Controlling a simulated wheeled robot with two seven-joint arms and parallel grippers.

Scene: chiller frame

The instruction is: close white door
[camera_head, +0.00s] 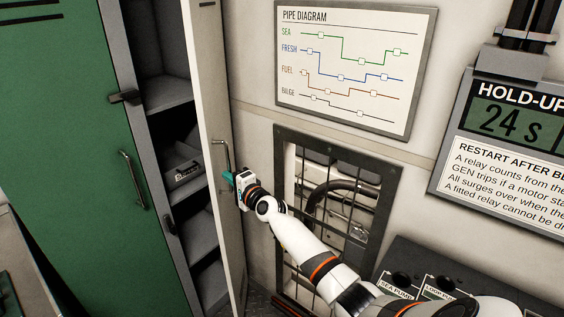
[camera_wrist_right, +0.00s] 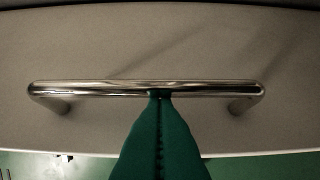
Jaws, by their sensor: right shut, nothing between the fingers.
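The white door (camera_head: 208,80) stands open at the right side of the locker, with the shelves behind it exposed. Its metal bar handle (camera_head: 222,152) shows partly beside my right gripper (camera_head: 228,178). In the right wrist view the handle (camera_wrist_right: 90,87) runs across the door's pale face (camera_wrist_right: 100,40). My right gripper's green fingers (camera_wrist_right: 160,95) are shut and empty, with their tips at the middle of the bar. I cannot tell whether they touch it. My left gripper is not in view.
The locker's grey shelves (camera_head: 168,92) hold a small labelled box (camera_head: 184,174). A green door (camera_head: 60,110) with its own handle (camera_head: 132,180) is at the left. A barred wall opening (camera_head: 282,200) and a control panel (camera_head: 440,283) are at the right.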

